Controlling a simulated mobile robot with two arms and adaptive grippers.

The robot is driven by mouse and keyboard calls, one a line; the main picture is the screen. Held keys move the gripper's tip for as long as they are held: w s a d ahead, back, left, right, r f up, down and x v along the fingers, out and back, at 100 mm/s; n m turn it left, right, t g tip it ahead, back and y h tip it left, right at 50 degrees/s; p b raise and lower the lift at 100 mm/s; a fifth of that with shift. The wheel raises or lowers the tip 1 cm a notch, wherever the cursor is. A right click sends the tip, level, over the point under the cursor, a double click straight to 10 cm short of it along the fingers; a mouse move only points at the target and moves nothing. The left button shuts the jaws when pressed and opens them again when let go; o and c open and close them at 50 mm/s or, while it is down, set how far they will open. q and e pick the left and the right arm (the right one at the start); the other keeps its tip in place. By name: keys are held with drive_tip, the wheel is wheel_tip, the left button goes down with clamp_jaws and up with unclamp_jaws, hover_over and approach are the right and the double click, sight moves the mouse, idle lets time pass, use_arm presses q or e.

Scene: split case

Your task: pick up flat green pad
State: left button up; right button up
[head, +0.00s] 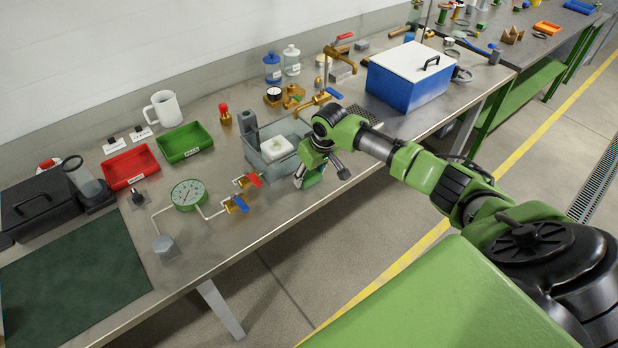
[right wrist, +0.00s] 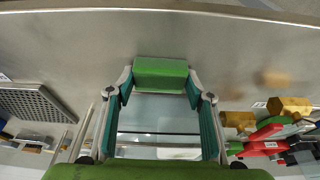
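A flat green pad (right wrist: 160,73) shows as a green block right between the fingertips of my right gripper (right wrist: 160,84) in the right wrist view. The two teal-lined fingers stand apart, one at each end of the pad, with hardly any gap. I cannot tell whether they press on it. In the head view the right gripper (head: 322,175) points down near the table's front edge, right of a clear bin (head: 252,156). Green shows between its fingers there, partly hidden by the gripper. My left gripper is not in view.
The clear bin holds a pale block (head: 277,148). Left of it stand brass valves (head: 238,204), a green gauge (head: 188,194) and green (head: 185,142) and red (head: 130,167) trays. A blue case (head: 408,82) with a white lid stands behind my right arm.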

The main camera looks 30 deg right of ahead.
sight(307, 173)
drive_tip(key=shift+r, duration=0.1)
drive_tip(key=shift+r+b, duration=0.25)
drive_tip(key=shift+b, duration=0.05)
wheel_tip(307, 173, up, 2)
drive_tip(key=shift+r+b, duration=0.25)
drive_tip(key=shift+b, duration=0.35)
drive_tip(key=s+a+r+b, duration=0.2)
drive_tip(key=s+a+r, duration=0.6)
drive_tip(key=a, duration=0.3)
drive_tip(key=shift+a+r+b, duration=0.3)
drive_tip(key=shift+r, duration=0.6)
drive_tip(key=shift+w, duration=0.1)
drive_tip(key=shift+c, duration=0.3)
